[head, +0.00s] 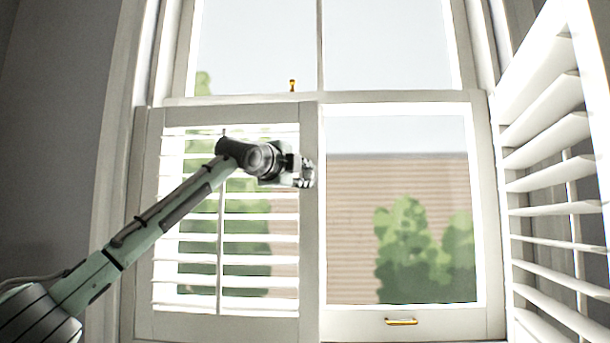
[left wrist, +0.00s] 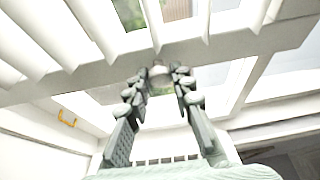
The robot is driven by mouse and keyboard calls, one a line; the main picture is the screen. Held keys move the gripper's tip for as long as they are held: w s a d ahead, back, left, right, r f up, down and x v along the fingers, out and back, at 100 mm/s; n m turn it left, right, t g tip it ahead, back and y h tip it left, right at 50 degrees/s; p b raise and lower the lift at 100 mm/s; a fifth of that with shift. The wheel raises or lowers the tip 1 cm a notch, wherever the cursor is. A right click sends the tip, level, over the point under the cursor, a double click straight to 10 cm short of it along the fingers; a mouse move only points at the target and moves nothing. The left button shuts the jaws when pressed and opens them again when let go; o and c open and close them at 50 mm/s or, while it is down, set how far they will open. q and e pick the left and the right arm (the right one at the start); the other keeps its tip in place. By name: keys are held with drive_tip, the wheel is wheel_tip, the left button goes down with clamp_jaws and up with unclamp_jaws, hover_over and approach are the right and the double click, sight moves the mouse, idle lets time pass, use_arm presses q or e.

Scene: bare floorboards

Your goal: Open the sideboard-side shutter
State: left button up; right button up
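The left white louvred shutter (head: 309,230) is shut over the left half of the window. The right louvred shutter (head: 590,55) stands swung open at the right edge of the head view. My left gripper (head: 307,172) is at the upper part of the left shutter's free edge. In the left wrist view my left gripper (left wrist: 160,85) has its fingers apart, at the shutter's edge stile (left wrist: 215,52). A small pale knob (left wrist: 158,71) shows between the fingertips; I cannot tell if they touch it. My right gripper is not in view.
The window's right half (head: 400,200) is uncovered, with shrubs and a brick wall outside. A brass handle (head: 401,321) is on the lower sash rail, and a brass catch (head: 292,85) is on the middle rail. A grey wall (head: 50,130) is at the left.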

use_arm(q)
clamp_jaws()
